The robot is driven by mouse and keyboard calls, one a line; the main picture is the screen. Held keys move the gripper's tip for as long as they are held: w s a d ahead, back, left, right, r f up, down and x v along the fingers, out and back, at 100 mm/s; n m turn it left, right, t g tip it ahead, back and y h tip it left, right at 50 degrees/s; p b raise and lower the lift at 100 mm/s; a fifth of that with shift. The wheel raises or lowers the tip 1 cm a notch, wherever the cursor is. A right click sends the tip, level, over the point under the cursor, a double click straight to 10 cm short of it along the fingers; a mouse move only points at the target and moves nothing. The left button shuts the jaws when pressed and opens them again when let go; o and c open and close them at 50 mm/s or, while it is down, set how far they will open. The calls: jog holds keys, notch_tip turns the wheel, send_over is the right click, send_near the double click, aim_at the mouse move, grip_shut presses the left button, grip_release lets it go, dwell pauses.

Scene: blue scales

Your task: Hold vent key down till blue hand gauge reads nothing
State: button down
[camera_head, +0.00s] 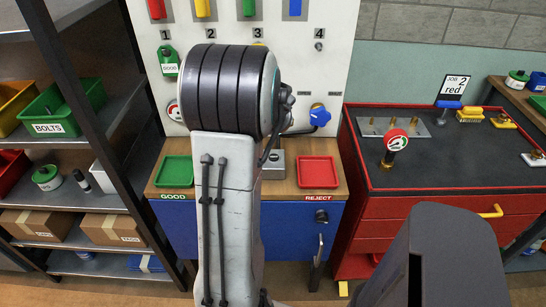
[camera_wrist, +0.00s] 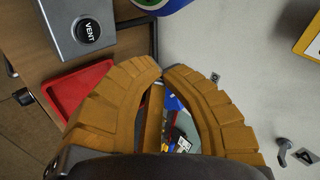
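The round black vent key (camera_wrist: 89,32), lettered VENT, is on top of a grey box (camera_wrist: 70,14) at the upper left of the wrist view. In the head view part of the grey box (camera_head: 274,166) shows beside my arm; the key is hidden. The blue hand gauge (camera_head: 320,115) is at the white panel, side-on to the head camera. In the wrist view a blue-rimmed round thing (camera_wrist: 172,6), likely this gauge, is cut off at the top; no reading shows. My gripper (camera_wrist: 162,70) has its tips together, holds nothing, and is apart from the key.
A red reject tray (camera_head: 318,172) and a green good tray (camera_head: 174,171) lie on the wooden bench, with the grey box between them. A red-faced hand gauge (camera_head: 396,140) stands on the red cabinet (camera_head: 440,205) at right. A shelf rack with bins is at left.

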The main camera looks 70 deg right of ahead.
aim_at(277, 156)
jog(key=shift+m, duration=0.3)
jog(key=shift+f, duration=0.15)
jog(key=shift+f+b, duration=3.45)
jog(key=shift+f, duration=0.85)
jog(key=c, duration=1.9)
grip_release()
grip_shut()
